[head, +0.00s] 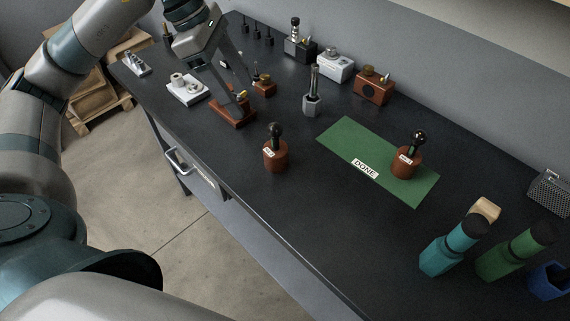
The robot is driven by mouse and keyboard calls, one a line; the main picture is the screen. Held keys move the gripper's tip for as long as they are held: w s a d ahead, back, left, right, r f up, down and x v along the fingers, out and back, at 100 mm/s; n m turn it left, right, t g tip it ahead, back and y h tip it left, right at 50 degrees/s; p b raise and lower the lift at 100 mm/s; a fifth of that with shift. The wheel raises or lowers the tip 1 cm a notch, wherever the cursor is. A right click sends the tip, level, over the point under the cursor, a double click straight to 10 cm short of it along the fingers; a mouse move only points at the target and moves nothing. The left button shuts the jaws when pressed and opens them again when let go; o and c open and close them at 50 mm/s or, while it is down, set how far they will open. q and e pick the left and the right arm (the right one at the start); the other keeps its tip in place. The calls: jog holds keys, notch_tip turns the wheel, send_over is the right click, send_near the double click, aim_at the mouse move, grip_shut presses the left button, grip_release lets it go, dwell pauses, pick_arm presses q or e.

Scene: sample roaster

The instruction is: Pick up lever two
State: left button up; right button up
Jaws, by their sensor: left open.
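My left gripper (240,98) reaches down from the upper left, its two long fingers spread open. Its fingertips are over or beside a red-brown wooden stand (233,117) with a small brass-coloured part; I cannot tell if they touch. The fingers partly hide the stand. A black-knobbed lever (276,130) stands upright in a brown round base (275,158) with a small white label, to the right of the gripper. A similar lever (418,138) stands in a labelled brown base (405,164) on the green mat. The labels are too small to read, so I cannot tell which is lever two.
The green mat (345,140) bears a "DONE" sign (365,169). A metal-topped hex stand (312,102), a brown box (373,88) and a white box (335,66) stand farther back. The dark table's front middle is clear.

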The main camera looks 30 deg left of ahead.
jog(key=shift+w, duration=0.1)
dwell(0.3)
pick_arm(q)
jog(key=p, duration=0.2)
send_near(272, 144)
jog(key=x, duration=0.5)
jog(key=shift+w+a+f+p, duration=0.25)
jog(key=shift+w+f+p, duration=0.05)
jog(key=shift+w+p, duration=0.15)
jog(key=shift+d+f, duration=0.15)
jog(key=shift+f, duration=0.35)
pick_arm(e)
jog(key=s+d+f+g, duration=0.2)
jog(key=s+d+f, duration=0.1)
jog(key=s, duration=0.5)
jog(key=shift+d+h, duration=0.15)
jog(key=shift+h, duration=0.15)
jog(key=shift+f, duration=0.1)
pick_arm(q)
jog(key=shift+d+f, duration=0.1)
jog(key=shift+f, duration=0.05)
